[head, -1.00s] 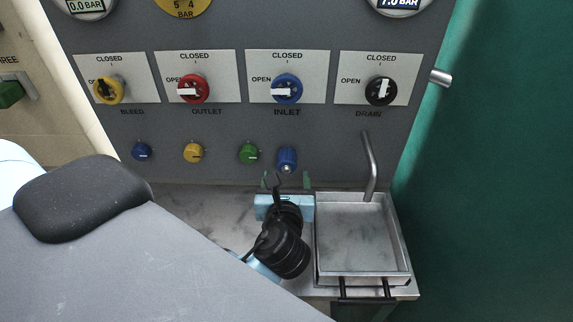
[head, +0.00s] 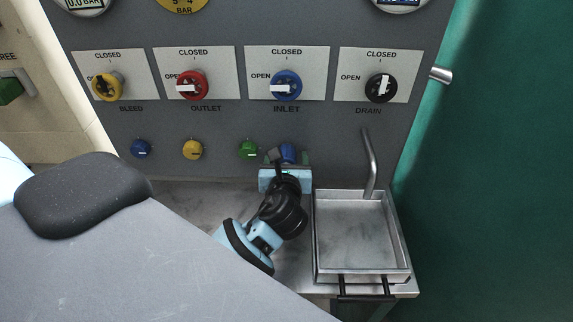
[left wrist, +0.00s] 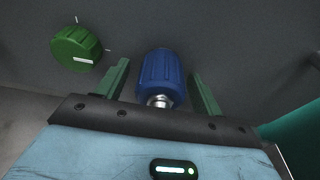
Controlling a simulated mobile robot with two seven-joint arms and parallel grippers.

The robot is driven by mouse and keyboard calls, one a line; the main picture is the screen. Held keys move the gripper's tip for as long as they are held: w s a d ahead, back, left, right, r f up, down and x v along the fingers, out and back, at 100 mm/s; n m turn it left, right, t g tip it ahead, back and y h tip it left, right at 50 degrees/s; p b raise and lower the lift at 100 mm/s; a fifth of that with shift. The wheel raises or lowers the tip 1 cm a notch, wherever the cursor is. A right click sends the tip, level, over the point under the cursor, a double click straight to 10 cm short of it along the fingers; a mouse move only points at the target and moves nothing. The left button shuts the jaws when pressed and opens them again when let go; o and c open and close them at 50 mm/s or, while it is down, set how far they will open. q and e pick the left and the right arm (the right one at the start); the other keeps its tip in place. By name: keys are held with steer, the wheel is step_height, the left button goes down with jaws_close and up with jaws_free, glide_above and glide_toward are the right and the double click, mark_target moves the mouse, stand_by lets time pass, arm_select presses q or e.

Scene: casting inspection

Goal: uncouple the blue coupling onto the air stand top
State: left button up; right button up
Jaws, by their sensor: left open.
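The blue coupling (head: 288,153) sits on the grey panel below the INLET valve. In the left wrist view the blue coupling (left wrist: 161,78) is a ribbed cylinder with a silver metal end pointing at the gripper. My left gripper (head: 287,160) is open, with its green fingers on either side of the coupling. In the left wrist view my left gripper (left wrist: 162,88) shows a gap between each finger and the coupling. The stand top (head: 200,208) is the grey metal surface below the panel, partly hidden by my arm. My right gripper is not in view.
A metal tray (head: 404,240) stands on the right of the stand top, with a bent pipe (head: 371,165) behind it. A green knob (head: 248,149) is just left of the coupling; it shows in the left wrist view too (left wrist: 75,48). Yellow (head: 192,150) and blue (head: 141,149) knobs are further left.

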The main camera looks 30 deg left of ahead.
arm_select(q)
steer(key=shift+w, duration=0.1)
